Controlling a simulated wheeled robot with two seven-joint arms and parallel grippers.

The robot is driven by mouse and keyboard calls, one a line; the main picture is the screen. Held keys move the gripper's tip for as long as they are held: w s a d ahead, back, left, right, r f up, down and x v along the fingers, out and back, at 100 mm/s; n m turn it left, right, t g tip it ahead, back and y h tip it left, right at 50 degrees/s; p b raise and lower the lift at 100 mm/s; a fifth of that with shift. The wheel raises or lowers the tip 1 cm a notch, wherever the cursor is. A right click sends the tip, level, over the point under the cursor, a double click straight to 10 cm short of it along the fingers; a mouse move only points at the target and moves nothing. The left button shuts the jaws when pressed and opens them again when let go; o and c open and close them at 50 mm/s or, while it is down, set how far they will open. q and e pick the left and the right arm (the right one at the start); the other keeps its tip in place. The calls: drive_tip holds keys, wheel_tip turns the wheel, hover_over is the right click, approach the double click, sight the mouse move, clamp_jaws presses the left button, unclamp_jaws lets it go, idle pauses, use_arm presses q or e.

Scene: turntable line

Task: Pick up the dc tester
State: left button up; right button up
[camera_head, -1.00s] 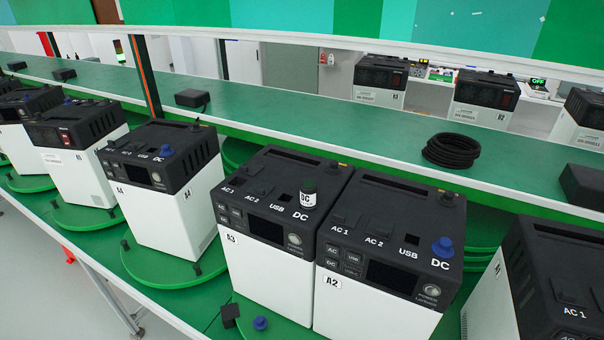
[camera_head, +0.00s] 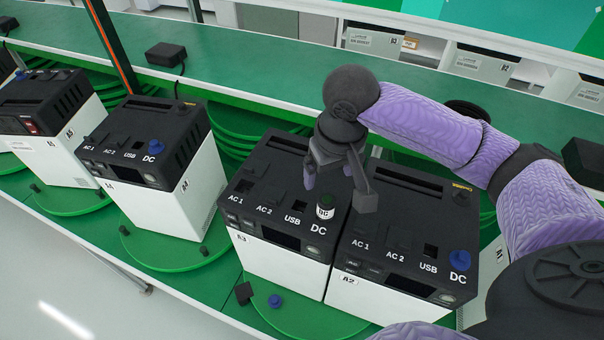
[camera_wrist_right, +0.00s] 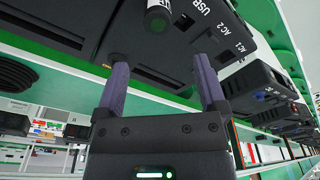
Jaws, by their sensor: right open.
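The dc tester (camera_head: 325,209), a small black and white cylinder marked DC, stands at the DC port on top of power unit A3 (camera_head: 278,200). It also shows at the top of the right wrist view (camera_wrist_right: 158,18), partly cut off by the frame edge. My right gripper (camera_head: 338,192) is open above the rear of A3's top, close to the tester. In the right wrist view its two purple fingers (camera_wrist_right: 160,68) are apart with nothing between them, and the tester lies beyond their tips. My left gripper is not in view.
Unit A2 (camera_head: 400,228) stands beside A3 on the right, with a blue cap (camera_head: 460,260) at its DC port. A green shelf (camera_head: 250,92) runs behind.

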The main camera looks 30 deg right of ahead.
sight(328, 200)
drive_tip(key=f, duration=0.3)
drive_tip(key=shift+w, duration=0.35)
drive_tip(key=s, duration=0.1)
drive_tip(key=s+f, duration=0.1)
drive_tip(key=s, duration=0.1)
drive_tip(key=shift+s+d+f, duration=0.2)
drive_tip(key=shift+f, duration=0.1)
drive_tip(key=shift+s+f, duration=0.1)
drive_tip(key=shift+f, duration=0.55)
drive_tip(key=shift+w+f, duration=0.3)
drive_tip(key=shift+f, duration=0.2)
drive_tip(key=shift+w+f, duration=0.3)
drive_tip(key=shift+f, duration=0.2)
drive_tip(key=w, duration=0.1)
drive_tip(key=w+f, duration=0.1)
drive_tip(key=shift+w+a+f, duration=0.15)
drive_tip(key=shift+w, duration=0.15)
drive_tip(key=shift+s, duration=0.25)
drive_tip(key=shift+s+r, duration=0.2)
drive_tip(key=shift+s, duration=0.1)
drive_tip(key=shift+c, duration=2)
drive_tip(key=shift+w, duration=0.25)
drive_tip(key=c, duration=0.5)
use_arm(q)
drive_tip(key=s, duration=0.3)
use_arm(e)
drive_tip(key=shift+s, duration=0.1)
clamp_jaws()
